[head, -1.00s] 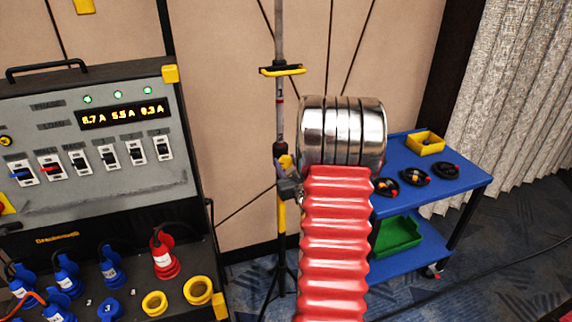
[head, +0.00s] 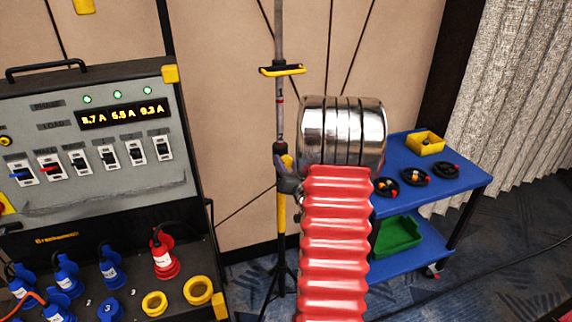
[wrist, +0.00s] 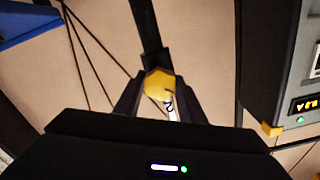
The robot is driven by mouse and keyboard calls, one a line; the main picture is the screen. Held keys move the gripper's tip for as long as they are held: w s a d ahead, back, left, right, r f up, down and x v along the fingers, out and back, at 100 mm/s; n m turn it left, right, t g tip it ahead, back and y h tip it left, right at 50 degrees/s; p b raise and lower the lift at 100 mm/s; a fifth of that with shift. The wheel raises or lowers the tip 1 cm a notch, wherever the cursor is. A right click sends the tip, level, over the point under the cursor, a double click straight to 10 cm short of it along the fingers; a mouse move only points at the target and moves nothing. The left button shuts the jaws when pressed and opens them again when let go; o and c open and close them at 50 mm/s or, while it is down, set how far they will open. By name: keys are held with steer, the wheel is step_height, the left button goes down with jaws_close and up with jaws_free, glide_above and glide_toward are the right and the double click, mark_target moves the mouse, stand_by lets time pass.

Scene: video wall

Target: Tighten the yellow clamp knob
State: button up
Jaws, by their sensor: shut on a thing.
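The yellow clamp knob (wrist: 158,84) sits between the two dark fingers of my gripper (wrist: 157,92) in the wrist view. The gripper is shut on it. In the head view my gripper (head: 289,182) is at the stand pole (head: 280,110), just left of my red arm sleeve. A bit of yellow (head: 287,161) shows right above it at the pole. My gripper and arm hide much of the knob and clamp there.
A power distribution box (head: 95,190) with switches and plugs stands at the left. A blue cart (head: 455,183) with cable coils, a yellow bin (head: 425,143) and a green bin (head: 398,234) stands at the right. A yellow crosspiece (head: 283,71) is higher on the pole.

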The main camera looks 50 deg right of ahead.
steer(key=o, duration=1)
steer(key=shift+o, duration=0.2)
steer(key=shift+s, duration=0.1)
steer(key=v, duration=1.3)
steer(key=shift+s, duration=0.3)
steer(key=shift+a, duration=0.15)
